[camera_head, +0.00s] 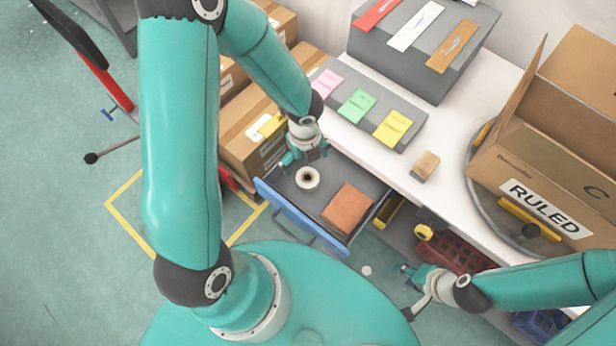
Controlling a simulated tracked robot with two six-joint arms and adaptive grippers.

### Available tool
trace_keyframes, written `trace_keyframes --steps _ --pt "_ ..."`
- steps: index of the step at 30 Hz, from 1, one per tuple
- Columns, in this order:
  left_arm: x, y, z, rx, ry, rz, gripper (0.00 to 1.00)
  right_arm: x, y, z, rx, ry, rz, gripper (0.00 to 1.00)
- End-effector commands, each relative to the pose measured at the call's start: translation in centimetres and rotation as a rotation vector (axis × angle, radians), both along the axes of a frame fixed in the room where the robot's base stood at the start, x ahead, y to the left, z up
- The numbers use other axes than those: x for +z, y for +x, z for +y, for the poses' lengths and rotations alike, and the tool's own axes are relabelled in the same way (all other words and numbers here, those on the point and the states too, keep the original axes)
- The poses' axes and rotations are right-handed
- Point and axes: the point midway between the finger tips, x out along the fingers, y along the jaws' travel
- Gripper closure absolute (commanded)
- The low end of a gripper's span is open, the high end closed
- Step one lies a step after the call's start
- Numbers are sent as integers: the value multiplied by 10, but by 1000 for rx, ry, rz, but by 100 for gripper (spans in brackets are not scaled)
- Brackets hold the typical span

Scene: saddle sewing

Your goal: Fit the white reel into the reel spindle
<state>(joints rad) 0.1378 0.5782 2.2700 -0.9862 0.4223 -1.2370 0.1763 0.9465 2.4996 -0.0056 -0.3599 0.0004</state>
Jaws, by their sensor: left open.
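The white reel (307,178), a small ring with a dark centre, lies in the open drawer (283,183) near its back left. My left gripper (305,160) is open, with its fingers spread just behind the reel in the picture; I cannot tell whether they touch it. A brown block (348,208) lies in the same drawer, right of the reel. My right gripper (408,291) is at the lower right, with its fingers apart and nothing between them. I cannot clearly make out a reel spindle.
The drawer's blue front (300,218) sticks out from the white table (465,115). A cardboard box (555,150) labelled RULED stands at the right. Grey blocks with coloured packets (357,105) and a small tan block (425,166) are on the table. Cartons (245,125) stand left of the drawer.

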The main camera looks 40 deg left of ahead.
Motion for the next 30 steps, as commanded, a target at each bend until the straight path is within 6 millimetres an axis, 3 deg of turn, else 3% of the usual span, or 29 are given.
trace_keyframes --steps 1,7,17,24,30 --pt "-18 0 -2 -4 -2 4 1 -9 0 0 0 0 0 63" --pt "-57 2 -4 -9 -2 2 1 -24 0 0 -1 0 -1 63" --pt "-79 4 -4 -10 -2 1 1 -30 0 0 0 0 -1 63" --pt "-113 9 -4 -11 -3 3 1 -38 0 0 0 0 -1 63" --pt "-124 10 -4 -11 -3 -1 1 -40 0 0 0 0 -1 63"
